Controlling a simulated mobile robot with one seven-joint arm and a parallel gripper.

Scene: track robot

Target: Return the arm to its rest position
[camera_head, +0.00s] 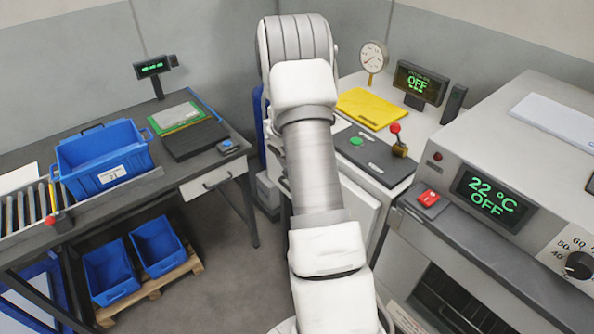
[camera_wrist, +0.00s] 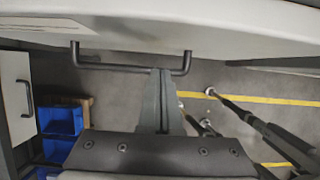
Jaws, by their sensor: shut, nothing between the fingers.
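My arm, white with a ribbed grey middle section, rises through the centre of the head view. Its gripper is hidden there. In the wrist view my gripper (camera_wrist: 160,74) is shut and empty, its two dark fingers side by side. The fingertips overlap a dark bar handle (camera_wrist: 118,67) fixed to a pale front in the picture. I cannot tell whether they touch it.
The left bench holds a blue crate (camera_head: 117,176) and a small display (camera_head: 152,67). Blue bins (camera_head: 109,270) sit on a pallet below. The right counter has a red-knobbed lever (camera_head: 396,138) and a yellow folder (camera_head: 372,109). An oven-like unit (camera_head: 478,158) stands at right.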

